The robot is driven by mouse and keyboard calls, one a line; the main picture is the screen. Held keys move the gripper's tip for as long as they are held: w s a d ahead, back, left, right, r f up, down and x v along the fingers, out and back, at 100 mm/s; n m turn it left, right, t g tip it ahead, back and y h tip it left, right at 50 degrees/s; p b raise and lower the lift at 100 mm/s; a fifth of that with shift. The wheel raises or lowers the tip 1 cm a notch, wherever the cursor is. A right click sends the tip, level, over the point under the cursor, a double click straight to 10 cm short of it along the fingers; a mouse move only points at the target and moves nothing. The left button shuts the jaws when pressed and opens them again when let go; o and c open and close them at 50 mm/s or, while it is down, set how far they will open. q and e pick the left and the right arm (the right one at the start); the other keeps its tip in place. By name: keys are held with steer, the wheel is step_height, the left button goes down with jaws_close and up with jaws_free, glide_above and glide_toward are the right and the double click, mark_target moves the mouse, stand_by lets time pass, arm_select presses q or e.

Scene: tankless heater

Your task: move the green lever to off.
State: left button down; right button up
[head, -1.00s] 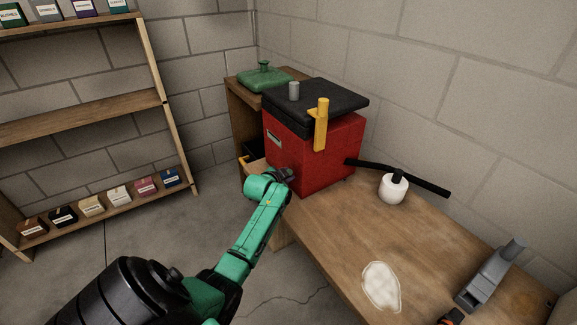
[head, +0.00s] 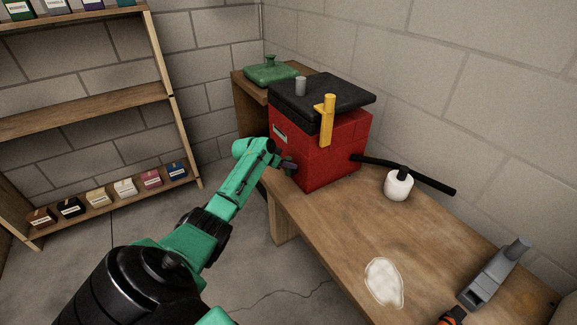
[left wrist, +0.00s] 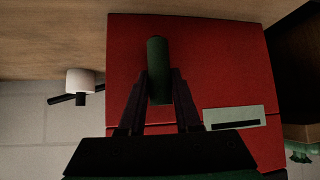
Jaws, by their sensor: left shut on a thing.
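The heater is a red box (head: 334,150) with a black lid, standing on the wooden workbench. The green lever (left wrist: 158,70) sticks out from the red front in the left wrist view, dark green and upright in the picture. My left gripper (head: 288,165) is at the heater's front left side in the head view. In the left wrist view its dark fingers (left wrist: 158,95) are on either side of the green lever, shut on it. In the head view the lever is hidden by the gripper.
A grey tool (head: 493,273) and a pale patch (head: 384,282) are on the bench. A shelf (head: 90,108) stands left.

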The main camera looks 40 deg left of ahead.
stand_by(0.3)
arm_select(q)
steer(key=c, duration=0.6)
jaws_free()
steer(key=p+v, duration=0.2)
steer(key=v, duration=1.2)
steer(key=shift+r, duration=0.25)
steer(key=shift+a, duration=0.1)
